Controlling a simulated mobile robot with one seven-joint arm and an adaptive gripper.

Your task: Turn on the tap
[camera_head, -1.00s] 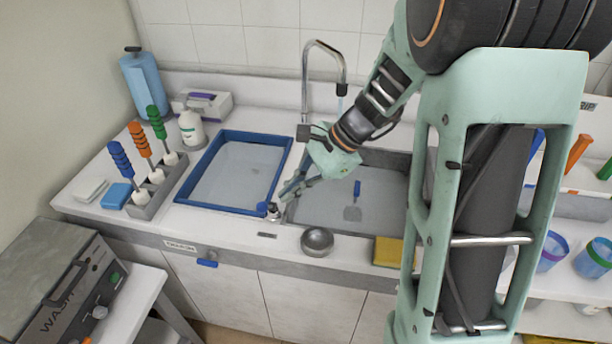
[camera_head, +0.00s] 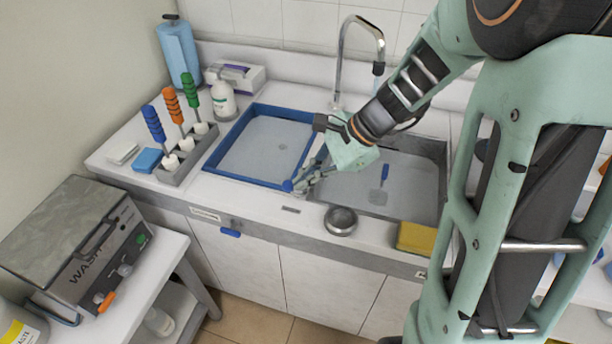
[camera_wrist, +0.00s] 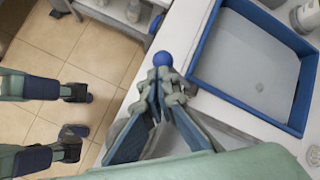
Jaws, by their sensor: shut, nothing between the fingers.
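The tap is a chrome gooseneck spout (camera_head: 341,60) at the back of the counter, curving over the right sink basin (camera_head: 405,200). A pale bluish bit shows below its nozzle; I cannot tell whether it is water. A small round blue knob (camera_head: 287,185) is at the counter's front, between the two basins. My gripper (camera_head: 301,184) is shut and empty, its fingertips right beside this knob. In the wrist view, the blue knob (camera_wrist: 162,58) is just beyond the closed fingertips (camera_wrist: 164,74). I cannot tell whether they touch. The knob's base is hidden by the fingers.
A blue-rimmed basin (camera_head: 232,131) is on the left. A metal bowl (camera_head: 341,221) and a yellow sponge (camera_head: 414,237) are at the front edge. A rack of colored-handled tools (camera_head: 185,158) stands left. A wash machine (camera_head: 85,240) is at lower left.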

